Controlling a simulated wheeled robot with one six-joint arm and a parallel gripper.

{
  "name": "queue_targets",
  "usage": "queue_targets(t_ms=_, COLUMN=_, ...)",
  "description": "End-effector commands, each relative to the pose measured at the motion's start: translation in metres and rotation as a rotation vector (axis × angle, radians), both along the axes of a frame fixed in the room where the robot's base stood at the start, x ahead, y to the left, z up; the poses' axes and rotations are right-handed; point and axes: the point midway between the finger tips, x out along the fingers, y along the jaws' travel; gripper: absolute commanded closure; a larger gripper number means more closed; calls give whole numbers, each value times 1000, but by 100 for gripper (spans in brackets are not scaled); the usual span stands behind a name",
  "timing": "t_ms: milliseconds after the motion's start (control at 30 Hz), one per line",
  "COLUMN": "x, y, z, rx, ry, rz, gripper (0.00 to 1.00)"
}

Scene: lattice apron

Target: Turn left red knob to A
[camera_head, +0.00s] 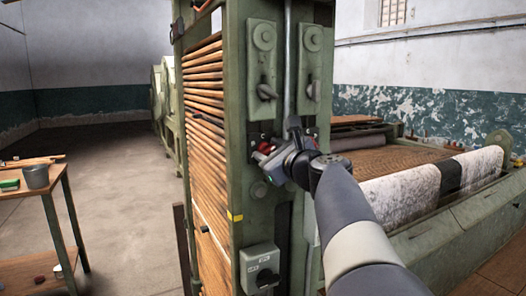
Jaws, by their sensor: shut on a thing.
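The left red knob (264,147) shows as a small patch of red on the green machine post, at about mid-height in the head view. My gripper (262,156) is at this knob and shut on it. The gripper and wrist hide most of the knob, so its pointer and the letter A cannot be made out. A second bit of red (315,141) shows to the right, just past my wrist, mostly hidden.
Two green plates with levers (267,92) (314,90) sit above the knob. A grey switch box (262,268) is below. A vertical rod (288,60) runs between the plates. A bench with a bucket (36,176) stands left; rollers and fabric (400,192) lie right.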

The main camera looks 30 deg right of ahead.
Motion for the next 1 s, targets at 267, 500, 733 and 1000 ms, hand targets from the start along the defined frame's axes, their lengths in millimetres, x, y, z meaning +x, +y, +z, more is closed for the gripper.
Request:
queue_targets(t_ms=267, x=0, y=0, z=0, rx=0, ry=0, rz=0, gripper=83)
queue_targets(t_ms=500, x=0, y=0, z=-1, rx=-36, ry=-1, rz=0, gripper=83)
queue_targets(t_ms=733, x=0, y=1, z=-4, rx=-163, ry=-6, rz=0, gripper=83)
queue_targets(t_ms=1000, x=0, y=1, z=-5, rx=-404, ry=-15, rz=0, gripper=83)
